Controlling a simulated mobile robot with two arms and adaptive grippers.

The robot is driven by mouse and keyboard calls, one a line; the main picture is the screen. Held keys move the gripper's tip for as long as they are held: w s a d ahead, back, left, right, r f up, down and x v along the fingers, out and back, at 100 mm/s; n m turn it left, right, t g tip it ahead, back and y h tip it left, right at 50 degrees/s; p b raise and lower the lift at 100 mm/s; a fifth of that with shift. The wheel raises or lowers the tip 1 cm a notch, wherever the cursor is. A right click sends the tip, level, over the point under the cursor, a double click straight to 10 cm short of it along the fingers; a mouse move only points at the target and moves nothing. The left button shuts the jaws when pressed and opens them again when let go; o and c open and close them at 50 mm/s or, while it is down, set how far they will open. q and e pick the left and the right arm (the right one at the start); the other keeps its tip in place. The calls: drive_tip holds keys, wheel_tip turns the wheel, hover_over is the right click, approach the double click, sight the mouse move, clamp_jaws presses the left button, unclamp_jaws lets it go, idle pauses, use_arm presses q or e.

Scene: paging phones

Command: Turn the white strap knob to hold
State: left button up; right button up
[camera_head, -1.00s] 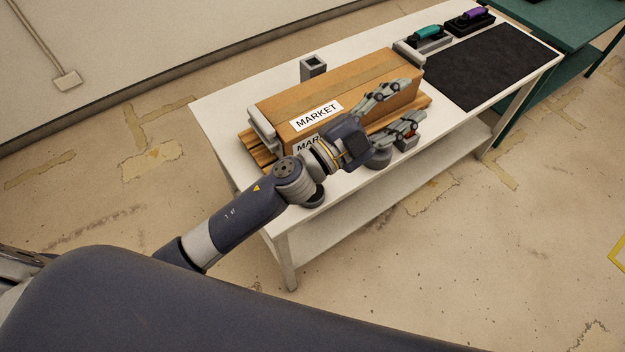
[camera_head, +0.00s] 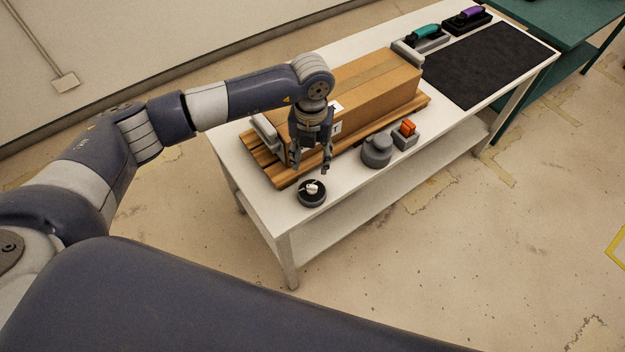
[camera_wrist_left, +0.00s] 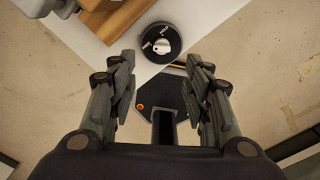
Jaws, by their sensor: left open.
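The white strap knob (camera_head: 312,187) sits on a round black dial (camera_head: 312,201) near the front left corner of the white table. In the left wrist view the white knob (camera_wrist_left: 161,47) shows at the top middle on its dial, with small white lettering beside it that I cannot read surely. My left gripper (camera_head: 311,169) points down, open and empty, above and just behind the dial in the head view. In the left wrist view its fingers (camera_wrist_left: 161,58) stand apart, on either side of the dial's lower edge. No touch with the knob shows. My right gripper is not in view.
A cardboard box (camera_head: 372,86) lies on a wooden pallet (camera_head: 285,179) behind the gripper. A grey round knob (camera_head: 376,150) and an orange switch (camera_head: 407,128) stand to the right. A black mat (camera_head: 490,65) and two handled devices are farther back on the white table (camera_head: 345,195).

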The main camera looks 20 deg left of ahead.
sight(312, 186)
use_arm(q)
wheel_tip(312, 186, down, 10)
drive_tip(key=p, duration=0.2)
drive_tip(key=shift+s+d+r+p, duration=0.1)
drive_tip(key=shift+r+p, duration=0.15)
drive_tip(key=shift+p, duration=0.1)
drive_tip(key=shift+f, duration=0.5)
drive_tip(key=c, duration=1.1)
